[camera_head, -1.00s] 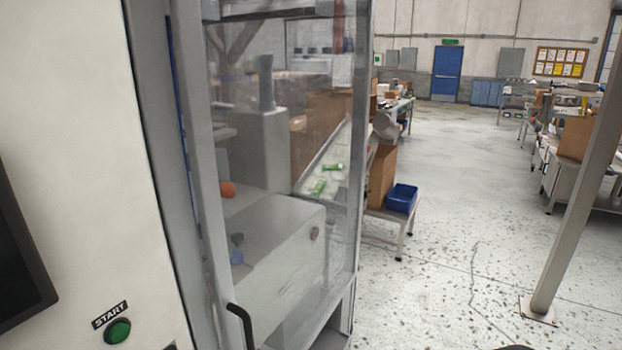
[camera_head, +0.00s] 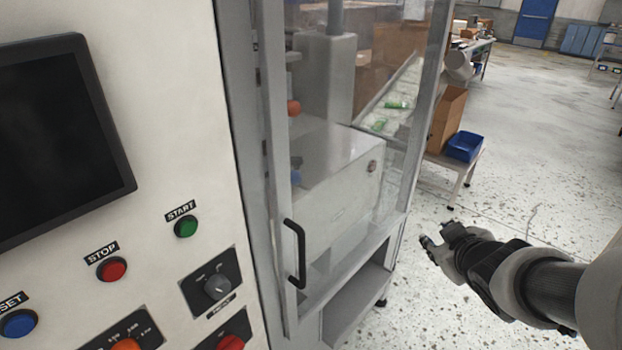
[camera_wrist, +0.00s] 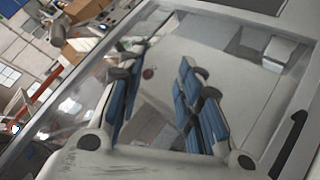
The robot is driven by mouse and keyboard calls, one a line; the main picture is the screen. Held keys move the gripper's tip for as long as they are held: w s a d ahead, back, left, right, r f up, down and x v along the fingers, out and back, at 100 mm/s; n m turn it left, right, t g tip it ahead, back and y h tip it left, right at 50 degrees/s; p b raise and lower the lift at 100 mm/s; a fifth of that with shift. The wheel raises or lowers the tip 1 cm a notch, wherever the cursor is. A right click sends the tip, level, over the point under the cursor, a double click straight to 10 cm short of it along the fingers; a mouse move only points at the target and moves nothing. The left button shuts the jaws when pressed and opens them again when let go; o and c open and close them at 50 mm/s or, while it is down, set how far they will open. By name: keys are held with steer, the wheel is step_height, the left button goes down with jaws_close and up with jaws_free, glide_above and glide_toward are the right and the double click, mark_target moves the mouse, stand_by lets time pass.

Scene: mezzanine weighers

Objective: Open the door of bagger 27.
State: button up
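The machine's clear-panelled door (camera_head: 345,190) stands in a grey frame and looks shut. A black bar handle (camera_head: 295,253) is upright on its left edge, low down. No number 27 shows. My gripper (camera_head: 437,238) is at the right in the head view, apart from the handle and right of the door. In the wrist view my gripper (camera_wrist: 160,78) has its blue-padded fingers spread with nothing between them. The clear door panel (camera_wrist: 225,65) lies beyond them, and a dark bar, seemingly the handle (camera_wrist: 291,140), is at the right edge.
Left of the door is a control panel with a black screen (camera_head: 55,140), a green START button (camera_head: 186,227), a red STOP button (camera_head: 112,269) and a knob (camera_head: 216,286). A blue bin (camera_head: 464,146) sits on a low bench behind. The floor at the right is clear.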

steer(key=w+a+f+n+y, duration=0.2)
steer(key=a+f+n+y, duration=0.15)
steer(key=f+y, duration=0.2)
steer(key=n+g+y+b, duration=0.2)
steer(key=n+y, duration=0.1)
steer(key=y, duration=0.9)
glide_toward(305, 264)
steer(key=shift+h, duration=0.25)
steer(key=b+x, duration=0.2)
steer(key=x, duration=0.8)
steer(key=shift+w+a+r, duration=0.2)
steer(key=shift+w+a, duration=0.05)
steer(key=shift+a, duration=0.1)
jaws_close()
